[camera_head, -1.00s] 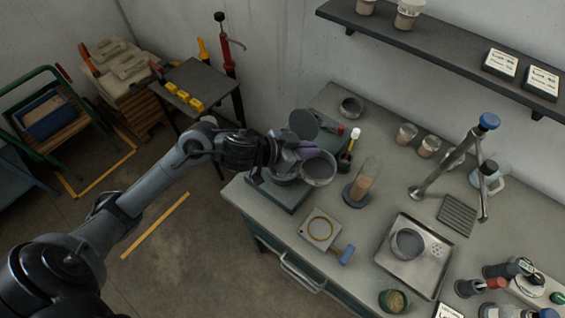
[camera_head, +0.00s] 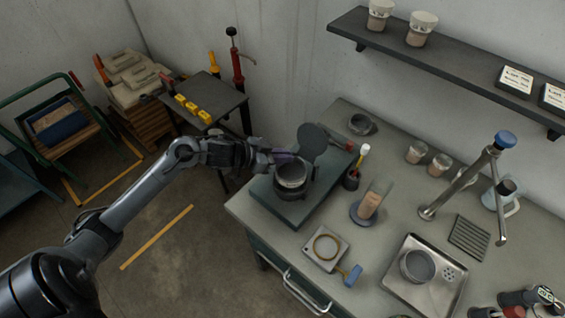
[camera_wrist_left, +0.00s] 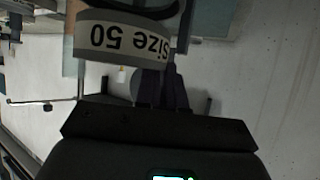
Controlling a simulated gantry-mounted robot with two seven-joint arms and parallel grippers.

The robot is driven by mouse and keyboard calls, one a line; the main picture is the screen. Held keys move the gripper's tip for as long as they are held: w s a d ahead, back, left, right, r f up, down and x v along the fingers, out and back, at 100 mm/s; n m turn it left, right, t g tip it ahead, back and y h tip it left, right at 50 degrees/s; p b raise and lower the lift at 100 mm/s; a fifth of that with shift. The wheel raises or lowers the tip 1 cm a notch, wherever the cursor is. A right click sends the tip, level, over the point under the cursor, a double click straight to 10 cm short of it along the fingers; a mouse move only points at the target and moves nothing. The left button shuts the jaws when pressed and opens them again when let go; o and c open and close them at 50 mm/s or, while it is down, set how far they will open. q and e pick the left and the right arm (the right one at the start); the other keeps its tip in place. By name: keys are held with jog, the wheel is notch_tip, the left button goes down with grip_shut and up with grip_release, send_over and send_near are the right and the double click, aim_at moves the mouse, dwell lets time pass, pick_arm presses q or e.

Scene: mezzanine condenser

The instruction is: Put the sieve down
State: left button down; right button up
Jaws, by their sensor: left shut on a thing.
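The sieve (camera_head: 291,172) is a round grey cup, marked "Size 50" in the left wrist view (camera_wrist_left: 125,40). My left gripper (camera_head: 286,156) is shut on its far-left rim. In the head view the sieve lines up over a dark round base (camera_head: 290,193) on a grey-green slab (camera_head: 312,204) at the bench's left end. I cannot tell whether it touches that base. My right gripper is in neither view.
A dark round disc (camera_head: 312,142) stands raised just behind the sieve. A brush cup (camera_head: 351,180) and a glass cylinder on a stand (camera_head: 369,205) are to the right. A plate with a ring (camera_head: 326,247) lies in front. A steel tray (camera_head: 440,280) is further right.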

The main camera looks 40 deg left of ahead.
aim_at(283, 165)
pick_arm(q)
jog(key=shift+f, duration=1.6)
jog(key=c, duration=1.2)
grip_release()
jog(key=shift+s, duration=0.1)
